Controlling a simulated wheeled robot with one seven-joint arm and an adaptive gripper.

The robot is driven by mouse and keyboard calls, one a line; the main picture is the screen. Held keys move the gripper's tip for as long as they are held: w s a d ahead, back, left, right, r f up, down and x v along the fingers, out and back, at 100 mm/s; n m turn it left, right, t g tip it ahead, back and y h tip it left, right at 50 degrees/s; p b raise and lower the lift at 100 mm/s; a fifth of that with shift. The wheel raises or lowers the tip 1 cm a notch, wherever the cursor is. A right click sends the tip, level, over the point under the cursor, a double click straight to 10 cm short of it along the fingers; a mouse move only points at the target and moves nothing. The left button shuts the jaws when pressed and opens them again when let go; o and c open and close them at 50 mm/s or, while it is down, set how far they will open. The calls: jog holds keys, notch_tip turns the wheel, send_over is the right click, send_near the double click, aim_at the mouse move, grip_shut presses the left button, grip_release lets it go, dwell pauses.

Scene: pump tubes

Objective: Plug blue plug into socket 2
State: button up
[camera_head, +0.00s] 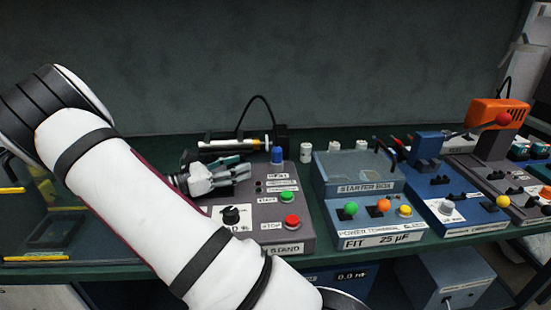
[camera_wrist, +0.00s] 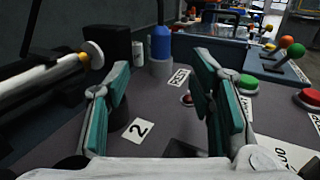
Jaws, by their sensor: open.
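The blue plug (camera_head: 277,155) stands upright at the back right corner of the grey stand box (camera_head: 300,240). In the wrist view the blue plug (camera_wrist: 160,42) shows beyond the fingertips, roughly midway between them, on a grey round base. My gripper (camera_head: 246,172) is over the box, left of and nearer than the plug; its teal-padded fingers (camera_wrist: 162,72) are open and empty. A label "2" (camera_wrist: 138,131) lies on the box top between the fingers. Small dark and red sockets (camera_head: 258,186) show beside the labels; which one is socket 2 I cannot tell.
A white and yellow cylinder (camera_head: 230,145) lies behind my gripper, with a black cable loop (camera_head: 258,103). A black knob (camera_head: 231,214), green button (camera_head: 286,196) and red button (camera_head: 292,221) are on the box. The starter box (camera_head: 355,185) stands to the right.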

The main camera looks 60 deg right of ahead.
aim_at(276, 152)
jog(key=x, duration=0.7)
jog(key=shift+s+d, duration=0.15)
jog(key=shift+d, duration=0.1)
jog(key=shift+r+b+x, duration=0.15)
jog(key=shift+b+x, duration=0.05)
jog(key=shift+x, duration=1.15)
jog(key=shift+r+b+x, duration=0.15)
jog(key=shift+x, duration=1.2)
grip_shut()
